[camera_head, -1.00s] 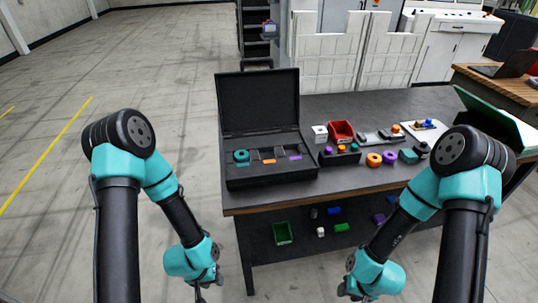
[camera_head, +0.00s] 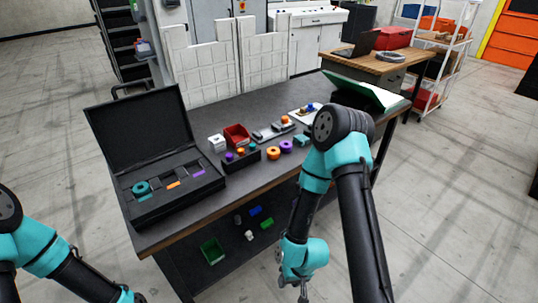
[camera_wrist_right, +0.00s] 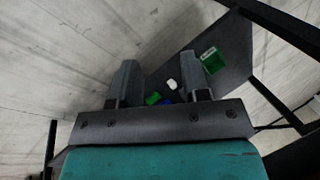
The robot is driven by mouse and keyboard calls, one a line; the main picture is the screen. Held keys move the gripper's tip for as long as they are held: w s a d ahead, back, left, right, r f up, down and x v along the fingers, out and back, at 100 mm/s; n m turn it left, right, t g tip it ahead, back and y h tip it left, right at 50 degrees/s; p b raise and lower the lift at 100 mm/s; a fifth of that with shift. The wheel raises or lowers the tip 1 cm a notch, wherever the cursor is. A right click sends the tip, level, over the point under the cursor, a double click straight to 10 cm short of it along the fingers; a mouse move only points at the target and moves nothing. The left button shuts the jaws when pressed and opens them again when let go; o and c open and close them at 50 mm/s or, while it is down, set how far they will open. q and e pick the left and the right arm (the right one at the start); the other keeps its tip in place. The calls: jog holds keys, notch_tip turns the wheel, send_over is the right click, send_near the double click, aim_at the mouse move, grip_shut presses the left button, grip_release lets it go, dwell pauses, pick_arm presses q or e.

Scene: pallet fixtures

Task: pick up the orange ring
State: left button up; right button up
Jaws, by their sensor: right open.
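The orange ring (camera_head: 273,153) lies on the dark tabletop in the head view, beside a purple ring (camera_head: 286,146) at its right. My right gripper (camera_head: 303,292) hangs low in front of the table, below the tabletop and well away from the orange ring. In the right wrist view my right gripper (camera_wrist_right: 160,78) is open, with nothing between its fingers. The orange ring does not show in that view. My left arm is at the lower left of the head view, its gripper cut off by the frame edge.
A black open case (camera_head: 150,217) with coloured parts stands at the table's left. A black holder (camera_head: 241,162), a red bin (camera_head: 237,136) and a white block (camera_head: 217,143) are near the ring. The lower shelf holds a green bin (camera_head: 212,251). The table's front edge separates my right gripper from the top.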

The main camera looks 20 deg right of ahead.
dwell(0.5)
jog(key=o, duration=0.8)
jog(key=shift+o, duration=0.2)
